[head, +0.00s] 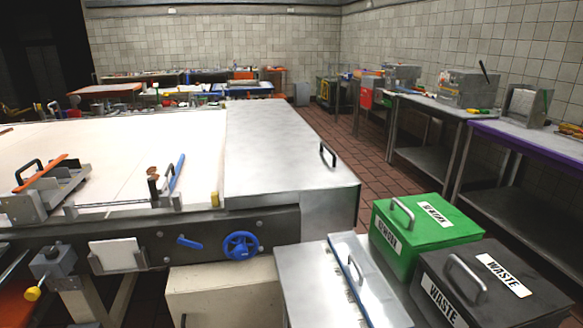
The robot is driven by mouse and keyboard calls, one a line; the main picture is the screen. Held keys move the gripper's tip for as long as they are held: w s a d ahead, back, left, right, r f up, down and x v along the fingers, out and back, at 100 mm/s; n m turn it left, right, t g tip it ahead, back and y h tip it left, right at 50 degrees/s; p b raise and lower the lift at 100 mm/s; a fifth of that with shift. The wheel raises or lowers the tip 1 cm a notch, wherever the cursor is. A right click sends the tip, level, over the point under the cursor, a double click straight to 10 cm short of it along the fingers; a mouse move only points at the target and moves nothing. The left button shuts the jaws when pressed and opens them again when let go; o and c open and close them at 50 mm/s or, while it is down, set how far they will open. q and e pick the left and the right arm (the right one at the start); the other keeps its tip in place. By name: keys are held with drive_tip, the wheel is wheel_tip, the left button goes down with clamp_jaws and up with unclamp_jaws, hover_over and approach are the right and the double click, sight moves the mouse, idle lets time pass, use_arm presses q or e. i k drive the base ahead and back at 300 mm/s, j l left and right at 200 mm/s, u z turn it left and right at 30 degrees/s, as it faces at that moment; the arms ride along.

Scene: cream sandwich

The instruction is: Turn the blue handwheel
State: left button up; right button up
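The blue handwheel (241,245) is mounted on the dark front panel of the long machine, right of the middle of that panel. It is round with spokes, and nothing touches it. A blue lever (189,242) sits on the same panel to its left. Neither of my grippers shows in the head view.
A metal box with a handle (340,285) stands in front, right of the handwheel. A green bin (422,232) and a black waste bin (490,285) stand further right. A cream cabinet (225,292) is below the handwheel. A tiled aisle (370,170) runs back between machine and benches.

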sight(240, 250)
drive_tip(key=k+j+u, duration=0.1)
drive_tip(key=j, duration=0.25)
drive_tip(key=k+j+u, duration=0.15)
drive_tip(key=j, duration=0.25)
drive_tip(key=k+j+u, duration=0.1)
drive_tip(key=j, duration=0.25)
drive_tip(key=k+j+u, duration=0.15)
drive_tip(key=j, duration=0.25)
